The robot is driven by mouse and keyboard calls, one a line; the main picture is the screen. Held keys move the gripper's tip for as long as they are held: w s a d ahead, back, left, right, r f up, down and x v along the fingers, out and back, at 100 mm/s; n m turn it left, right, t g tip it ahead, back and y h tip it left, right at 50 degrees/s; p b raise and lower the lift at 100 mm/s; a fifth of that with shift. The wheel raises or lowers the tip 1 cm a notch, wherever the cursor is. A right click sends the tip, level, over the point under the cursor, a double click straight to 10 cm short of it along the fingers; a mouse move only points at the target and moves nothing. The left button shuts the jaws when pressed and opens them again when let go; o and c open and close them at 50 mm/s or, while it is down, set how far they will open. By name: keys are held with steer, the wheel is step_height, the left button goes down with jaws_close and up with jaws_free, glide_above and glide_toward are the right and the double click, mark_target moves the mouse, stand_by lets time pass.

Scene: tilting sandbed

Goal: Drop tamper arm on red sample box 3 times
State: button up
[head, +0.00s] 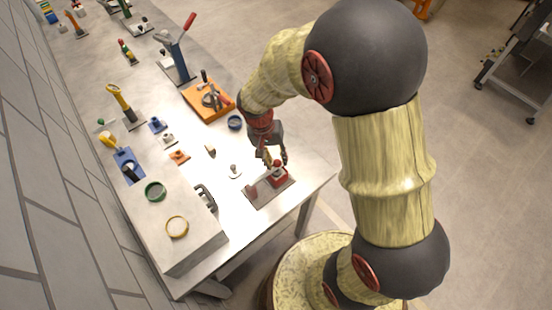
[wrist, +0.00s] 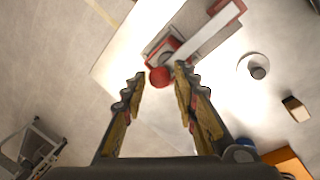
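The tamper stands on a grey base plate (head: 270,196) at the table's near corner. Its pale arm (wrist: 205,38) runs from a red pivot block (wrist: 226,10) to a round red knob (wrist: 160,77). The red sample box (head: 279,179) sits on the plate under the knob end and is partly covered by the arm in the wrist view (wrist: 166,46). The arm looks low, close over the box; contact cannot be told. My gripper (wrist: 160,75) is open, pointing down, its fingertips on either side of the knob in the wrist view. It holds nothing.
A small white dish with a knob (head: 235,171) and a wooden wedge (head: 210,150) lie left of the tamper. A blue ring (head: 235,122) and an orange tool tray (head: 207,101) stand farther back. A grey raised block (head: 185,245) fills the near left.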

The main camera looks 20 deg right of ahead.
steer(key=c, duration=0.3)
steer(key=c, duration=0.4)
jaws_close()
